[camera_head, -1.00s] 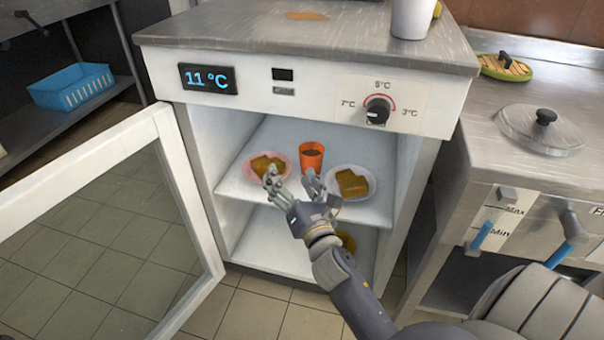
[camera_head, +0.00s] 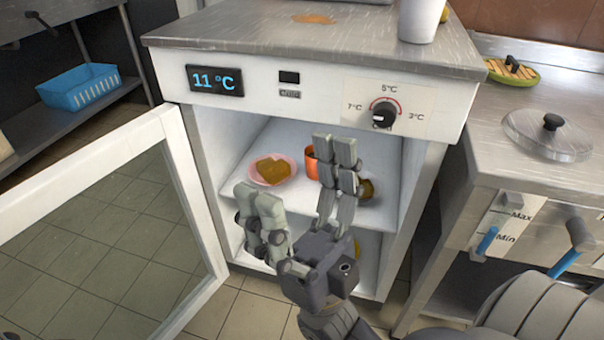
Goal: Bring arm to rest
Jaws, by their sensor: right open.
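My right gripper (camera_head: 295,182) is open and empty in front of the open fridge (camera_head: 225,80), its fingers pointing up and spread apart. Behind it on the upper shelf (camera_head: 243,186) are a pink plate (camera_head: 253,173) with brown food (camera_head: 274,170) and an orange cup (camera_head: 311,166) partly covered by the fingers. More brown food (camera_head: 367,189) at the right is mostly hidden by the gripper. My left gripper is not in view.
The fridge's glass door (camera_head: 110,240) stands open at the left. At the right is a steel counter (camera_head: 480,130) with a pot lid (camera_head: 548,135) and a green board (camera_head: 513,71). A white container (camera_head: 420,18) stands on the fridge. A blue basket (camera_head: 80,88) sits on a shelf at the far left.

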